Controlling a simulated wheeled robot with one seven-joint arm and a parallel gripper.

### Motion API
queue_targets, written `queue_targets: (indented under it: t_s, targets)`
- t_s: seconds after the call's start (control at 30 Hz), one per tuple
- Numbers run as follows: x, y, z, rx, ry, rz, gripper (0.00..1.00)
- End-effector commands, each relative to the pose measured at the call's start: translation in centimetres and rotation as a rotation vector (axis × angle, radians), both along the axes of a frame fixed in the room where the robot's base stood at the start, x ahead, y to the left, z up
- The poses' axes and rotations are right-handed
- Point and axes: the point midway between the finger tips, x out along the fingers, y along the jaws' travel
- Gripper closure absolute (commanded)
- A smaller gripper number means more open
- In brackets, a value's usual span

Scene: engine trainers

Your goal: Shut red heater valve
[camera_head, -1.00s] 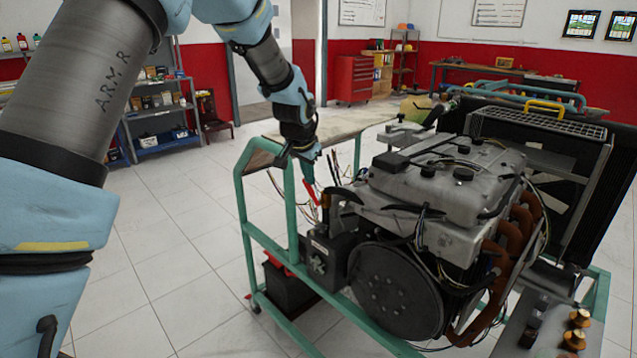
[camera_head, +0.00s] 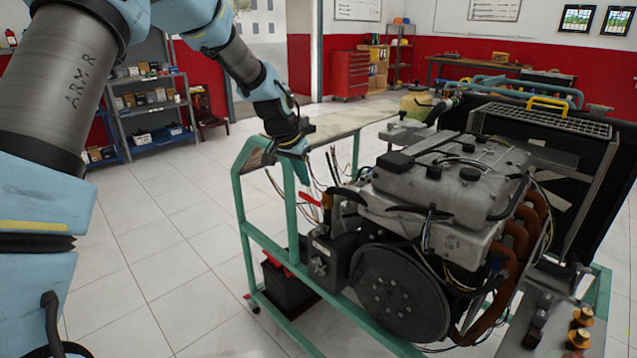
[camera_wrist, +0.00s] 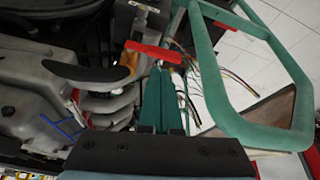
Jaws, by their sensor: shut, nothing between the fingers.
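The red valve handle (camera_head: 309,200) is a flat lever at the left rear of the engine, above the black battery. In the head view it slopes gently, its free end toward the left. It also shows in the wrist view as a red bar (camera_wrist: 153,52) lying nearly across the picture, beside a brass-coloured part (camera_wrist: 127,62). My gripper (camera_head: 303,180) has its teal fingers together and empty. It is just above the handle in the head view. In the wrist view the fingertips (camera_wrist: 158,72) end just short of the bar; I cannot tell whether they touch it.
Loose wires (camera_head: 277,187) hang nearby. The engine (camera_head: 445,180) fills the right side. The tiled floor at left is clear.

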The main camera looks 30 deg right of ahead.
Motion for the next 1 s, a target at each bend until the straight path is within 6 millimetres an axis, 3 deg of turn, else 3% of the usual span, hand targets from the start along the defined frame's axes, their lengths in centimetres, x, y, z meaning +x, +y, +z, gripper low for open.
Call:
queue_targets:
  t_s: [0.3,0.67,0.83,1.0]
  targets:
    - [-1.2,-0.3,-0.6,0.000,-0.001,-0.002,1.00]
    - [-1.3,-0.3,-0.5,0.000,0.000,-0.001,1.00]
    - [-1.4,-0.5,0.9,0.000,-0.002,-0.001,1.00]
    - [-1.6,-0.8,3.9,-0.001,-0.002,0.000,1.00]
